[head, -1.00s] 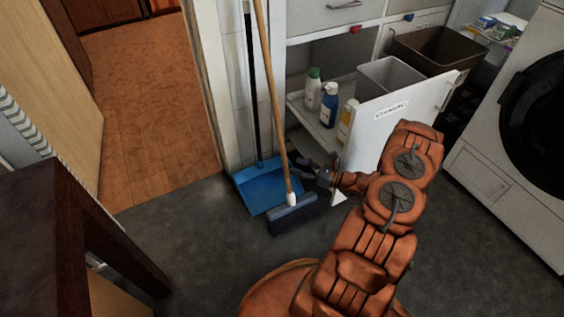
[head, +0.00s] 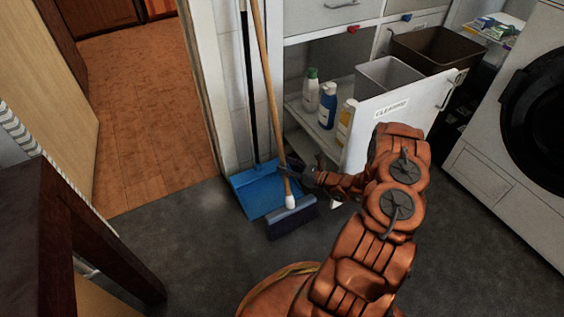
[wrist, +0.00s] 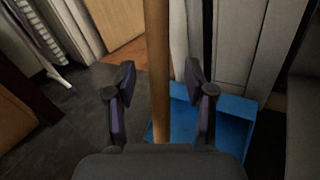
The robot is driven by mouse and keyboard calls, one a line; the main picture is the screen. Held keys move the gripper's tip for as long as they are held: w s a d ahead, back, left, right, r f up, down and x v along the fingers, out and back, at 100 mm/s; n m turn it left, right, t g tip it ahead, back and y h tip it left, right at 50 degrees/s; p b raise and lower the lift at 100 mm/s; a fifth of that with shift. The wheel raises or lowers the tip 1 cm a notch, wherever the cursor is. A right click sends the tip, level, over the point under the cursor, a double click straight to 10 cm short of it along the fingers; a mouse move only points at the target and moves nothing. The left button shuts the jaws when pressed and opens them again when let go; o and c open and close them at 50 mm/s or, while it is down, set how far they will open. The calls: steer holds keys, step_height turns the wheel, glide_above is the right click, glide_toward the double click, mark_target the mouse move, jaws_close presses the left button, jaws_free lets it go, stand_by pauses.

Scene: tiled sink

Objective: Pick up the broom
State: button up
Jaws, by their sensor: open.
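The broom has a long wooden handle (head: 268,90) and a dark head (head: 293,218) with a white socket. It leans upright against the white wall, its head on the grey floor. My gripper (head: 287,168) is at the lower part of the handle, just above the socket. In the wrist view the handle (wrist: 158,70) stands between the two open fingers of my gripper (wrist: 160,85), with gaps visible on both sides. The fingers do not appear closed on it. The broom head is hidden in the wrist view.
A blue dustpan (head: 256,190) with a dark handle stands right behind the broom; it also shows in the wrist view (wrist: 228,125). An open drawer front (head: 385,118) with bottles and bins is to the right. A dark table (head: 70,230) is at the left. Floor between is clear.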

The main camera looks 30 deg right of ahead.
steer(key=shift+x, duration=0.9)
steer(key=shift+c, duration=0.2)
jaws_close()
